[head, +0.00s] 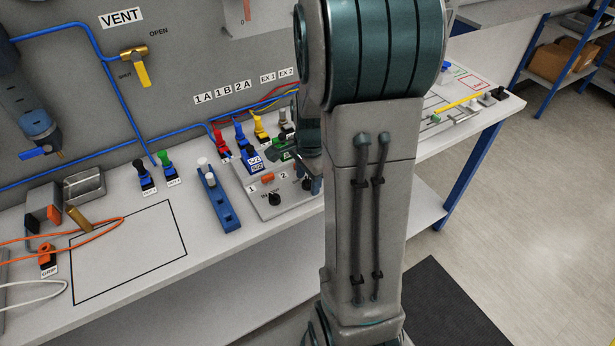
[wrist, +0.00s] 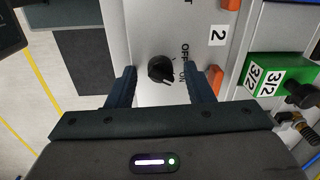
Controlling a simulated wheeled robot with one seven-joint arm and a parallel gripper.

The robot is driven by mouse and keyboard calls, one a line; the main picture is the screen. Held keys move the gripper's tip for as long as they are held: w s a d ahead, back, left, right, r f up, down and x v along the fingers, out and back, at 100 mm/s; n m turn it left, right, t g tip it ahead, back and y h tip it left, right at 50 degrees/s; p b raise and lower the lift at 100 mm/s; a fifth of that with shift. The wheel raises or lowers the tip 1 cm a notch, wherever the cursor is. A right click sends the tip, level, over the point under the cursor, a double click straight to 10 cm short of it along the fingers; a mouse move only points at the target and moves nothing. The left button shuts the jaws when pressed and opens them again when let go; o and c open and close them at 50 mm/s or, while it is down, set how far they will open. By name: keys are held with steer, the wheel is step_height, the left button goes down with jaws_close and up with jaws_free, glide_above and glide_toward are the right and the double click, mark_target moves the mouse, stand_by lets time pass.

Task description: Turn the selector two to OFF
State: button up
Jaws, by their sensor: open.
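Selector two is a black rotary knob (wrist: 160,70) on a light grey panel (wrist: 143,30), with OFF and ON printed to its right in the wrist view. Its handle seems to point toward the ON side, but the small mark is hard to read. My gripper (wrist: 159,75) is open, with one dark finger on each side of the knob and a gap to each. In the head view, the same knob (head: 307,184) shows at the edge of my arm, which hides most of the gripper. A plate marked 2 (wrist: 217,36) sits on the panel.
Another black selector (head: 274,200) and an orange part (head: 268,178) sit left of selector two. A green valve block (wrist: 265,75) marked 3/2 stands close to the right in the wrist view. A blue rail part (head: 218,200) and colored fittings (head: 222,142) are nearby.

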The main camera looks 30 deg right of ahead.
steer(key=c, duration=1)
steer(key=shift+o, duration=0.2)
steer(key=n+b, duration=0.2)
steer(key=n, duration=0.3)
steer(key=shift+f+n, duration=0.1)
steer(key=shift+n, duration=0.3)
steer(key=n+b, duration=0.1)
steer(key=n, duration=0.4)
steer(key=shift+n+y+b, duration=0.3)
steer(key=shift+n, duration=0.4)
steer(key=o, duration=1)
steer(key=shift+d, duration=0.1)
steer(key=shift+c, duration=0.2)
steer(key=shift+w, duration=0.1)
